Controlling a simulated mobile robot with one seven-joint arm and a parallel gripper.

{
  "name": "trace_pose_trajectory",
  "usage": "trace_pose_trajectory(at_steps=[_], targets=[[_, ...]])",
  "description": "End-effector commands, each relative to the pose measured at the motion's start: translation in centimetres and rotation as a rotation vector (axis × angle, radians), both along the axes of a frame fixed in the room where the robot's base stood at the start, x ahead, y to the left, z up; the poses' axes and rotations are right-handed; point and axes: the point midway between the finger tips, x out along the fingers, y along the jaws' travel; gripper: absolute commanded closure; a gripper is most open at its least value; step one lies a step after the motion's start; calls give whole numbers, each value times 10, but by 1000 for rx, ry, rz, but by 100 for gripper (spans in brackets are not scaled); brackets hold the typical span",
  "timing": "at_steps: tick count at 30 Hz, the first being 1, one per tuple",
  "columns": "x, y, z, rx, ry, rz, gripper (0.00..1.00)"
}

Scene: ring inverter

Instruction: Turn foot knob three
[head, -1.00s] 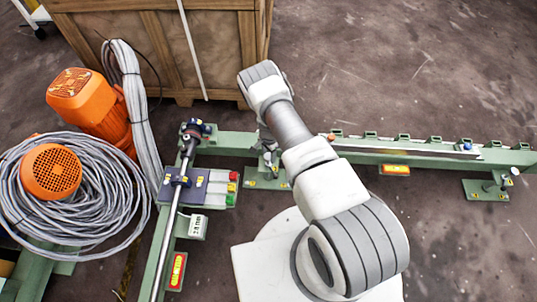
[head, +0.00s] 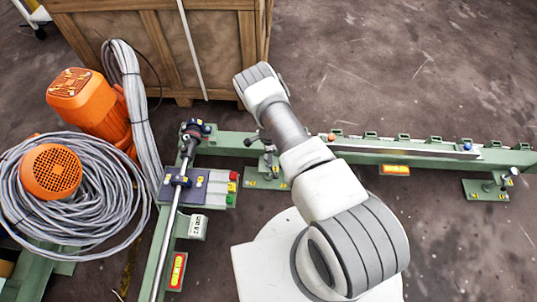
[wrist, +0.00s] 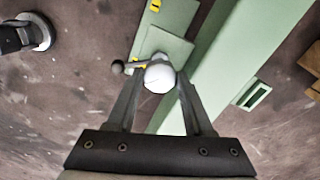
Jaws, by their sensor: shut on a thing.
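A pale round knob (wrist: 159,75) sits between the two fingers of my gripper (wrist: 158,80) in the wrist view, and the gripper is shut on it. A thin bar with a small dark ball (wrist: 117,67) sticks out to the left of the knob. Under it is a green foot plate (wrist: 165,47) with yellow labels, beside a green beam. In the head view this foot plate (head: 262,180) lies left of my arm, and the dark ball (head: 249,141) shows above it. My gripper is hidden behind my arm there. No number on the knob is readable.
A green rail (head: 430,155) runs right to another foot (head: 487,189) with a pale knob (head: 514,171). On the left are a control box (head: 218,188), a cable coil (head: 100,215) and orange motors (head: 95,105). A wooden crate (head: 160,50) stands behind.

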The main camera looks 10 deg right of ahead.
Motion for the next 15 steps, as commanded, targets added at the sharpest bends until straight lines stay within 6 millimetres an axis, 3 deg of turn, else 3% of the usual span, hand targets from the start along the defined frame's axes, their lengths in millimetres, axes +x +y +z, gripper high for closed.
trace_pose_trajectory(at_steps=[9,10,14,15], targets=[[0,1,0,1,1,0,100],[0,1,0,1,1,1,43],[0,1,0,1,1,1,19],[0,1,0,1,1,1,18]])
